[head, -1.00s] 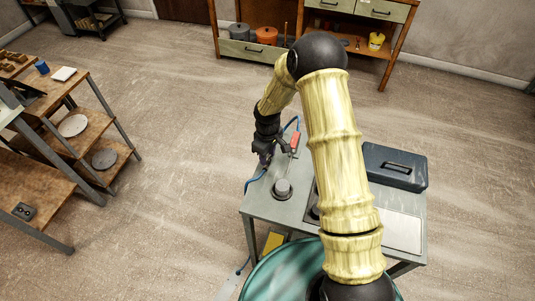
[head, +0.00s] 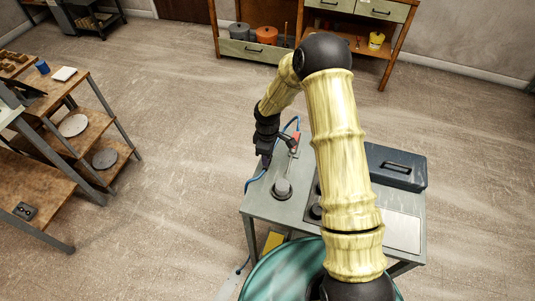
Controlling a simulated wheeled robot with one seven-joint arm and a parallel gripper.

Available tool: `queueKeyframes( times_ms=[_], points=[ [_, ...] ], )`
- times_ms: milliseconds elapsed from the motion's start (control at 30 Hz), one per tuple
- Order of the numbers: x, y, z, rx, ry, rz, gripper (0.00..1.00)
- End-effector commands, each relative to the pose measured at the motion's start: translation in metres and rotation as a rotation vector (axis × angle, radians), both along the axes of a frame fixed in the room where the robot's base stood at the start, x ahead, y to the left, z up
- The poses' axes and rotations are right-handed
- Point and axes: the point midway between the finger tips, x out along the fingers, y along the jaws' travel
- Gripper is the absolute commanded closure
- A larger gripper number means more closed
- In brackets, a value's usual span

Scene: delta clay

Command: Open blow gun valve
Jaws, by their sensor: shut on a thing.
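The blow gun (head: 296,136) shows as a small red part at the far left of the grey worktable (head: 262,206), with a blue hose beside it. A pale bar runs from near it toward a grey round fitting (head: 282,188) on the table. My gripper (head: 288,145) reaches in from the left, its dark fingers shut on the blow gun and covering part of the red. The exact grip and the valve's position are too small to tell.
A dark toolbox (head: 396,166) stands at the table's back right, beyond my arm. A blue hose (head: 249,184) hangs over the left edge. A teal round surface (head: 285,270) is in front. Shelves (head: 62,170) stand at left; the floor between is clear.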

Motion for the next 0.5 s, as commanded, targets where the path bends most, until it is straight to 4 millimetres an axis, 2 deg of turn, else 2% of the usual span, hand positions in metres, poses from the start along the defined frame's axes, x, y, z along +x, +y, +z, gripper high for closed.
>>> queueKeyframes(
  times_ms=[33,133,500],
  points=[
    [0.0006,-0.0003,0.0006,-0.001,-0.002,0.000,0.60],
    [0.0005,-0.0003,0.0005,-0.001,-0.002,0.000,0.42],
    [0.0005,-0.0003,0.0038,0.000,-0.001,-0.001,0.42]
  ],
)
